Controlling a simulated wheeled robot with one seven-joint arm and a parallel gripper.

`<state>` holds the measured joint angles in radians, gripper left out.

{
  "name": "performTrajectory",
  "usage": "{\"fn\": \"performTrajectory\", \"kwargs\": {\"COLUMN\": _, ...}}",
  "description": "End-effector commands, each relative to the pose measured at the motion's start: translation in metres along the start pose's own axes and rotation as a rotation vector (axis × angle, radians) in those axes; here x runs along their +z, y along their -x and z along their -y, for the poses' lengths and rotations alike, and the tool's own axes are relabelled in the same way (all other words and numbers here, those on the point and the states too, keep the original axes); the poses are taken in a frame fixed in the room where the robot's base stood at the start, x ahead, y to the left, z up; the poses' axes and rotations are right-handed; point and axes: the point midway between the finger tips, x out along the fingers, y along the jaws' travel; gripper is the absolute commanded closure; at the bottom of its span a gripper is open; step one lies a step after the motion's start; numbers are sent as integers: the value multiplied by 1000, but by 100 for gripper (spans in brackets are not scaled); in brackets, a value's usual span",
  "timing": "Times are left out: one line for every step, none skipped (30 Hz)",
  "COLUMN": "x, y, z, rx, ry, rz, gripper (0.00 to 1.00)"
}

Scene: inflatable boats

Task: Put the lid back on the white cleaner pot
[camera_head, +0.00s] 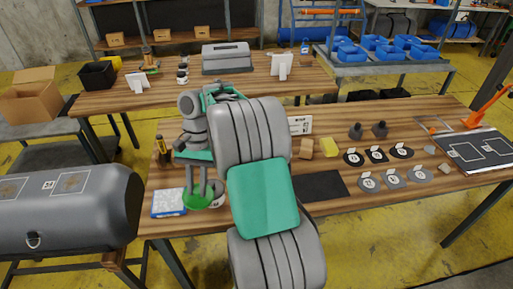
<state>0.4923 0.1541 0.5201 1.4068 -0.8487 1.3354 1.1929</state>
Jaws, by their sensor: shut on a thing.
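My gripper (198,188) points down over the left part of the near wooden table, shut on a round green lid (198,202). The white cleaner pot (218,199) shows only in part, just right of the lid and partly hidden by the lid and my arm. The lid overlaps the pot's left side in this view. I cannot tell whether they touch or how high the lid is above the table.
A blue-and-white sheet (168,203) lies left of the lid. A dark bottle (162,150) stands behind it. A grey inflatable tube (62,212) is at the left.

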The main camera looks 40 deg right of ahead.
Motion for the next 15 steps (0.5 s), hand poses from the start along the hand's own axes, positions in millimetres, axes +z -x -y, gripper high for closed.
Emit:
{"fn": "performTrajectory", "kwargs": {"x": -10, "y": 23, "z": -18, "rx": -66, "ry": -166, "rz": 1, "gripper": 100}}
{"fn": "performTrajectory", "kwargs": {"x": -19, "y": 28, "z": -28, "rx": -106, "ry": -264, "rz": 0, "gripper": 100}}
{"fn": "performTrajectory", "kwargs": {"x": -31, "y": 34, "z": -42, "rx": -157, "ry": -390, "rz": -3, "gripper": 100}}
{"fn": "performTrajectory", "kwargs": {"x": -39, "y": 39, "z": -52, "rx": -193, "ry": -484, "rz": -4, "gripper": 100}}
{"fn": "performTrajectory", "kwargs": {"x": -47, "y": 44, "z": -63, "rx": -229, "ry": -574, "rz": -6, "gripper": 100}}
{"fn": "performTrajectory", "kwargs": {"x": -57, "y": 48, "z": -79, "rx": -272, "ry": -688, "rz": -8, "gripper": 100}}
{"fn": "performTrajectory", "kwargs": {"x": -63, "y": 52, "z": -90, "rx": -302, "ry": -769, "rz": -9, "gripper": 100}}
{"fn": "performTrajectory", "kwargs": {"x": -69, "y": 55, "z": -101, "rx": -331, "ry": -843, "rz": -11, "gripper": 100}}
{"fn": "performTrajectory", "kwargs": {"x": -76, "y": 58, "z": -114, "rx": -364, "ry": -932, "rz": -12, "gripper": 100}}
{"fn": "performTrajectory", "kwargs": {"x": -81, "y": 59, "z": -123, "rx": -387, "ry": -991, "rz": -13, "gripper": 100}}
{"fn": "performTrajectory", "kwargs": {"x": -84, "y": 60, "z": -132, "rx": -406, "ry": -1043, "rz": -15, "gripper": 100}}
{"fn": "performTrajectory", "kwargs": {"x": -89, "y": 62, "z": -141, "rx": -427, "ry": -1098, "rz": -17, "gripper": 100}}
{"fn": "performTrajectory", "kwargs": {"x": -91, "y": 63, "z": -146, "rx": -440, "ry": -1131, "rz": -18, "gripper": 100}}
{"fn": "performTrajectory", "kwargs": {"x": -93, "y": 62, "z": -151, "rx": -449, "ry": -1158, "rz": -18, "gripper": 100}}
{"fn": "performTrajectory", "kwargs": {"x": -95, "y": 62, "z": -155, "rx": -459, "ry": -1184, "rz": -19, "gripper": 100}}
